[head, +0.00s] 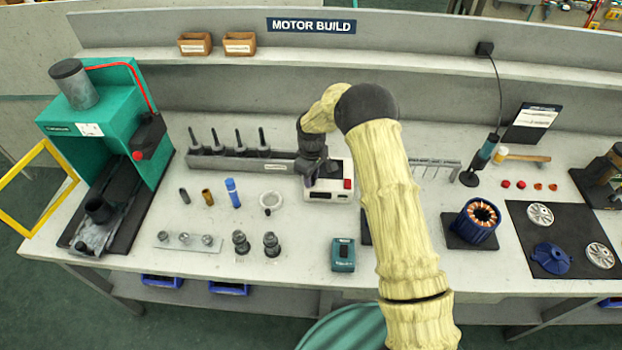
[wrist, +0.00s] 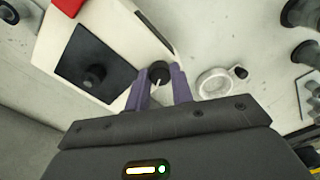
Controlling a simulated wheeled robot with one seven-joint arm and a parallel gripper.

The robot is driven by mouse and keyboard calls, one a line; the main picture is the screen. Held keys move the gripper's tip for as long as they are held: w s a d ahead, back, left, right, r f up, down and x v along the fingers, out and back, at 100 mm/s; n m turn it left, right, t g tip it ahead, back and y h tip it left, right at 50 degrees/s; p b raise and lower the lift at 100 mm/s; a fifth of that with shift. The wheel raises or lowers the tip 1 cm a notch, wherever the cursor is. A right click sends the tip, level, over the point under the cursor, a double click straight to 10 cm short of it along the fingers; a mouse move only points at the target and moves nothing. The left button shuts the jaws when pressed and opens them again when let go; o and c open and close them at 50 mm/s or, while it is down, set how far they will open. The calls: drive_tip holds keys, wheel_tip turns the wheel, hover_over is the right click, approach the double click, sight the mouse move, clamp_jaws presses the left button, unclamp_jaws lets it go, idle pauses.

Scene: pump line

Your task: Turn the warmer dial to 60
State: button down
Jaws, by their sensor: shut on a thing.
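The warmer (head: 341,195) is a white box with a red switch and a dark top plate, near the middle of the bench. In the wrist view the warmer (wrist: 125,98) lies at upper left, with its dark plate and a small black post on it. The black dial (wrist: 159,70) with a white pointer line sits between my purple fingertips. My gripper (wrist: 160,84) is shut on the dial. In the head view my gripper (head: 318,172) is over the warmer's left front and hides the dial. I cannot read any scale marks.
A white ring with a small black knob (wrist: 214,84) lies close to the right finger. A rack with several dark rods (head: 238,158) stands left of the warmer. A teal device (head: 343,254) lies in front. A blue-cased motor part (head: 476,221) is to the right.

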drive_tip(key=shift+n, duration=0.6)
drive_tip(key=shift+w, duration=0.1)
drive_tip(key=c, duration=1.2)
unclamp_jaws()
drive_tip(key=shift+r, duration=0.1)
wheel_tip(320, 180, up, 17)
drive_tip(key=b, duration=0.3)
drive_tip(key=shift+r, duration=0.15)
